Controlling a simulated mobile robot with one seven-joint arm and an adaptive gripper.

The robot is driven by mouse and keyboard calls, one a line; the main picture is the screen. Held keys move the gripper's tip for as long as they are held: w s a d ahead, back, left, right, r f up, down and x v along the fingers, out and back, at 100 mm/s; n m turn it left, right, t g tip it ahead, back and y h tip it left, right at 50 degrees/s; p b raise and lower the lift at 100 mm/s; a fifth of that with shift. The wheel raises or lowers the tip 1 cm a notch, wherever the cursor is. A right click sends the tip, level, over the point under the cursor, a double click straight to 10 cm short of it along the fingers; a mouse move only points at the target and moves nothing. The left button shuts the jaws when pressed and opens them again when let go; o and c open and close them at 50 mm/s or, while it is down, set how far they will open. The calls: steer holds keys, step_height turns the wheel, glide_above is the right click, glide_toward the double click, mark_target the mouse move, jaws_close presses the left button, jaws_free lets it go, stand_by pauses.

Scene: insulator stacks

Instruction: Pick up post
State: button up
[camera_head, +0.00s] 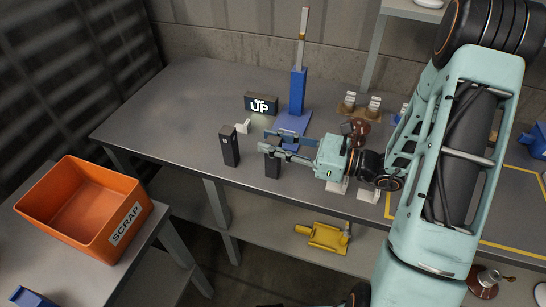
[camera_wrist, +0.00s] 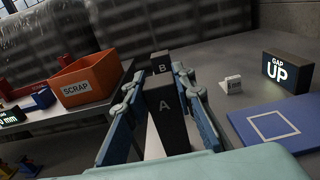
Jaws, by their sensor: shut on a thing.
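Post B (camera_head: 229,146), a like dark block, stands upright on the table just left of my gripper. In the wrist view post B (camera_wrist: 160,62) shows behind post A.
An orange SCRAP bin (camera_head: 122,236) stands on a lower table at left. A blue stand (camera_head: 297,92) with a blue base and a black "UP" sign (camera_head: 261,103) are behind my gripper. A small white tag (camera_head: 243,127) is nearby. The table's left part is clear.

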steer(key=shift+r, duration=0.1)
jaws_close()
steer(key=shift+r, duration=0.2)
steer(key=r, duration=0.3)
steer(key=shift+s+d+r+p, duration=0.1)
steer(key=shift+s+r+p, duration=0.1)
steer(key=shift+p, duration=0.2)
steer(key=s+d+r+p, duration=0.4)
steer(key=s+r+p, duration=0.5)
steer(key=s+p, duration=0.3)
steer(key=shift+s+p, duration=0.4)
steer(key=shift+p, duration=0.25)
